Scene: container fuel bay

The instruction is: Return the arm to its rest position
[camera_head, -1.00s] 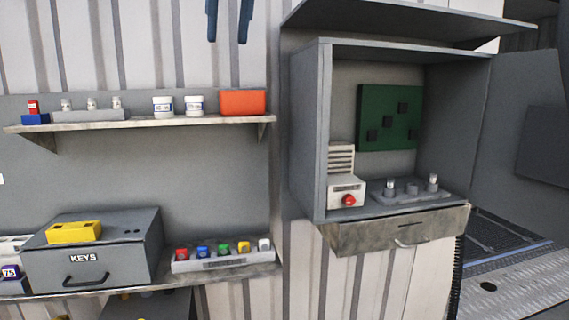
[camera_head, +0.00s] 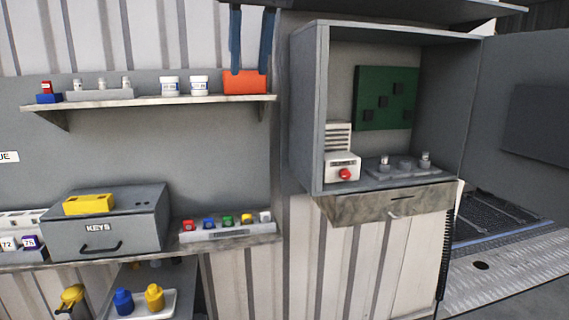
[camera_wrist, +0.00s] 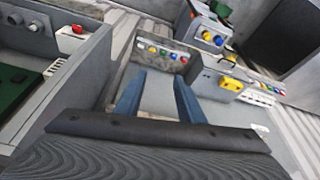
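My gripper (camera_head: 250,70) hangs at the top of the head view, its two blue fingers pointing down in front of the wall and the orange box (camera_head: 245,84) on the upper shelf. I cannot tell how far in front of the box they are. In the wrist view my gripper (camera_wrist: 159,76) shows two blue fingers with a clear gap and nothing between them. The rest of my arm is out of the head view.
An open grey cabinet (camera_head: 306,110) with a green board (camera_head: 372,88) stands right of my gripper. The upper shelf (camera_head: 150,101) holds white jars. Below, a grey KEYS box (camera_head: 140,230) and a rack of coloured caps (camera_head: 228,232) sit on the lower shelf.

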